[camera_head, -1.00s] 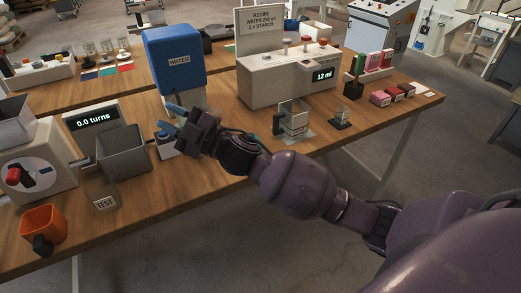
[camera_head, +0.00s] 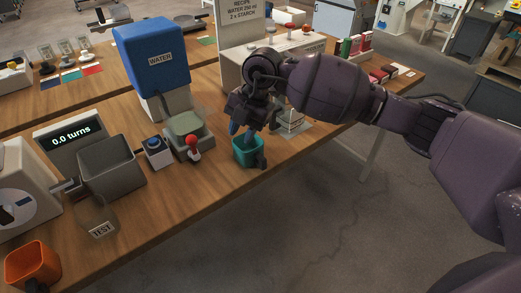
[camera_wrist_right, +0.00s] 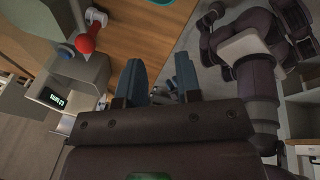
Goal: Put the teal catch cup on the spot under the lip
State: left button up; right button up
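The teal catch cup (camera_head: 247,152) stands upright near the table's front edge, with a black handle on its right. My right gripper (camera_head: 242,132) is over the cup in the head view, its blue fingers pointing down. In the right wrist view the two fingers of this gripper (camera_wrist_right: 160,80) are apart with nothing between them. The cup shows there only as a teal sliver (camera_wrist_right: 155,2) at the top edge, beyond the fingertips. I cannot make out the lip or the marked spot. My left gripper is not in view.
Left of the cup stands a grey box with a red-knobbed lever (camera_head: 193,147), then a blue button (camera_head: 153,143) and a grey bin (camera_head: 112,168). A clear TEST jar (camera_head: 101,222) and an orange cup (camera_head: 32,268) stand front left. The blue WATER tank (camera_head: 152,57) is behind.

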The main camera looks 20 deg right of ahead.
aim_at(263, 158)
jog(key=d+m+h, duration=0.2)
jog(key=d+m, duration=0.1)
jog(key=d+m+h, duration=0.1)
jog(key=d, duration=0.1)
jog(key=shift+s+f, duration=0.25)
jog(key=shift+f, duration=0.1)
jog(key=shift+s+d+m+g, duration=0.15)
jog(key=shift+m+g, duration=0.15)
jog(key=shift+m, duration=0.3)
jog(key=f+b, duration=0.1)
jog(key=f, duration=1)
jog(key=shift+a+b, duration=0.2)
jog(key=shift+b, duration=0.15)
jog(key=shift+s+r, duration=0.1)
grip_shut()
